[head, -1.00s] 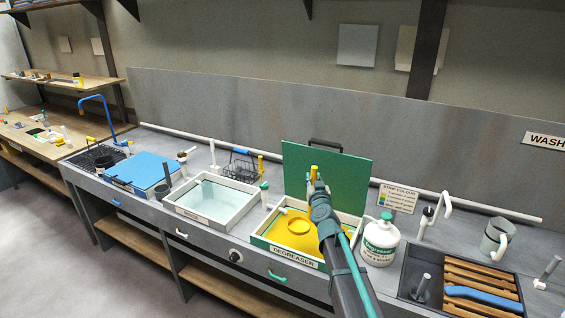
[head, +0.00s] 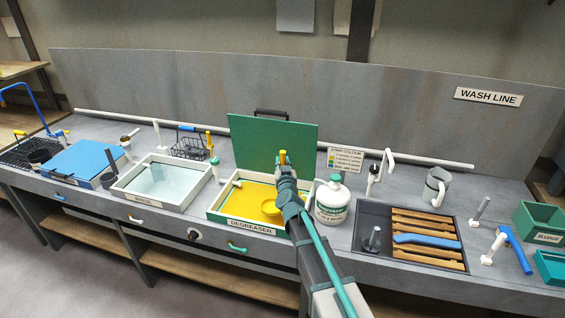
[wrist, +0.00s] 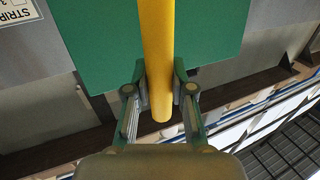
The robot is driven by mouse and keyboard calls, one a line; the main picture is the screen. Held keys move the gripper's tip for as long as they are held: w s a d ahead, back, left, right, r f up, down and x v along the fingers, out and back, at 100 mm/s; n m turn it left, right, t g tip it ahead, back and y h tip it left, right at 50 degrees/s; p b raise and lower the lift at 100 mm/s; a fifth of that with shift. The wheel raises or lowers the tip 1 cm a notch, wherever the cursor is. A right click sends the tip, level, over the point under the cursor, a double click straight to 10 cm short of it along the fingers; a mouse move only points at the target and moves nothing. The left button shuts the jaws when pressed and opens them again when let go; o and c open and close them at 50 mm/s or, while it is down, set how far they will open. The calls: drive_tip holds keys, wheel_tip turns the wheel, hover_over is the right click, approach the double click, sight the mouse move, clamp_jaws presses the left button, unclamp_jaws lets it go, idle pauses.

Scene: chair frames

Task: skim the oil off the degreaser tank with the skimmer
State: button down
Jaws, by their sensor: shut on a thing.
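My gripper (head: 284,172) is shut on the yellow handle of the skimmer (head: 283,157). In the wrist view the handle (wrist: 157,60) stands between the two fingers (wrist: 160,90). The skimmer's round yellow dish (head: 271,208) is at the surface in the right part of the degreaser tank; whether it is dipped under cannot be told. The degreaser tank (head: 245,228) has a pale rim and a labelled front, and yellow oil (head: 243,199) covers its visible surface. My arm hides the tank's right side. The green lid (head: 262,145) stands open behind the tank.
Left of the tank is a water-filled rinse tank (head: 163,183). Right are a white degreaser jug (head: 332,202), close to my arm, and a dark sink with wooden slats (head: 428,222). A strip colour chart (head: 345,160) stands behind the jug. Green bins (head: 540,222) are far right.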

sight(283, 155)
wheel_tip(283, 155, down, 8)
drive_tip(key=b, duration=0.8)
drive_tip(key=shift+f+b, duration=0.2)
drive_tip(key=shift+b, duration=0.15)
drive_tip(key=shift+r, duration=0.15)
wheel_tip(283, 155, up, 10)
drive_tip(key=p, duration=1.1)
drive_tip(key=shift+r+p, duration=0.55)
drive_tip(key=shift+r, duration=0.6)
